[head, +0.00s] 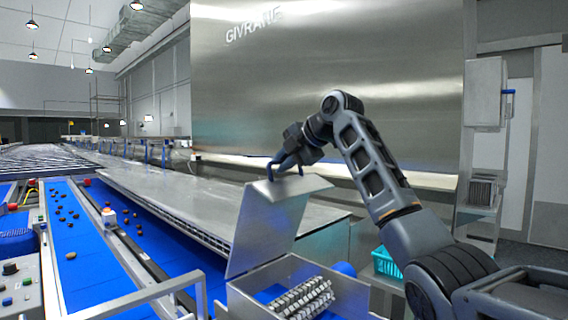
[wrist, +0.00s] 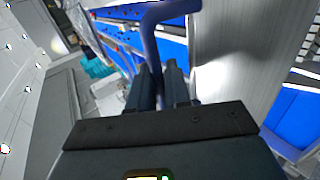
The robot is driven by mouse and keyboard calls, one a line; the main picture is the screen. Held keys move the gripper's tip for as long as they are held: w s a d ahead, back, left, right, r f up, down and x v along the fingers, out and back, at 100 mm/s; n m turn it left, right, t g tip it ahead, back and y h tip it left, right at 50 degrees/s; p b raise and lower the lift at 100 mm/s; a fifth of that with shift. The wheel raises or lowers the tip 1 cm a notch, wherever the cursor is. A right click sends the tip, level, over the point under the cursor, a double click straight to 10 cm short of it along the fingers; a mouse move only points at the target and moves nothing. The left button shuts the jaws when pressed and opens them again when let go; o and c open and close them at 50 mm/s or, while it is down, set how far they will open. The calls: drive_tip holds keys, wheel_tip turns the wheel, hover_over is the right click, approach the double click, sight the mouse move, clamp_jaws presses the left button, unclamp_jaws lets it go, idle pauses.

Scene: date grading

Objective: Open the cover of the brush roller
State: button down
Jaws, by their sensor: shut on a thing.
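The brush roller's cover (head: 265,228), a flat metal plate, stands raised and tilted above its housing in the head view. It shows as a grey sheet on the right in the wrist view (wrist: 228,65). Its blue bar handle (wrist: 160,14) runs between the fingers of my gripper (wrist: 163,84). My gripper (head: 284,166) is shut on this handle at the cover's upper edge. The brush roller (head: 302,298), with rows of pale bristles, lies exposed in the open metal housing (head: 255,280) below. The fingers partly hide the handle.
A blue conveyor belt (head: 85,258) with scattered dates runs along the left, with a metal rail (head: 150,295) in front. A flat metal table (head: 190,200) lies behind the cover. A teal crate (head: 386,262) stands behind my arm. A control panel (head: 15,280) is far left.

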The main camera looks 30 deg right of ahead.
drive_tip(key=shift+a+f, duration=0.1)
drive_tip(key=shift+f, duration=0.05)
drive_tip(key=c, duration=1.3)
unclamp_jaws()
drive_tip(key=shift+b+v, duration=1.15)
drive_tip(key=shift+v, duration=2.8)
